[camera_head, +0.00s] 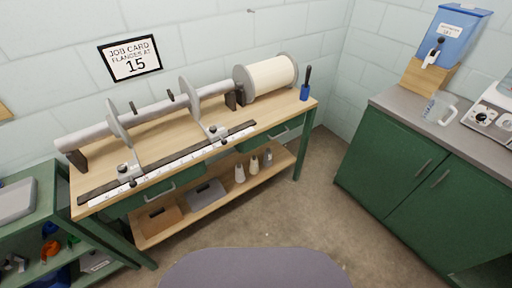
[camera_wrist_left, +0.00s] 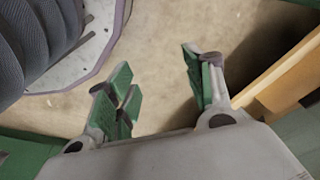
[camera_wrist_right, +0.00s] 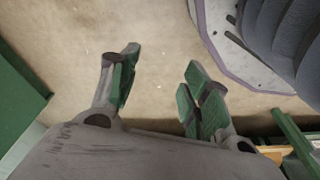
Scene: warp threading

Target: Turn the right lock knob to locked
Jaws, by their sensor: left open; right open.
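In the head view a long bar with two flange discs lies across the bench. The left flange (camera_head: 119,128) and right flange (camera_head: 189,103) each have a clamp on the ruler rail. The right lock knob (camera_head: 213,130) is a small dark knob on the right clamp; its setting is too small to tell. The left lock knob (camera_head: 122,168) sits on the left clamp. My left gripper (camera_wrist_left: 163,85) is open and empty above the floor in the left wrist view. My right gripper (camera_wrist_right: 160,82) is open and empty above the floor in the right wrist view. Neither gripper shows in the head view.
A wall card (camera_head: 132,60) reads "FLANGES AT 15". A green cabinet (camera_head: 390,155) stands right. The floor (camera_head: 270,205) between is clear.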

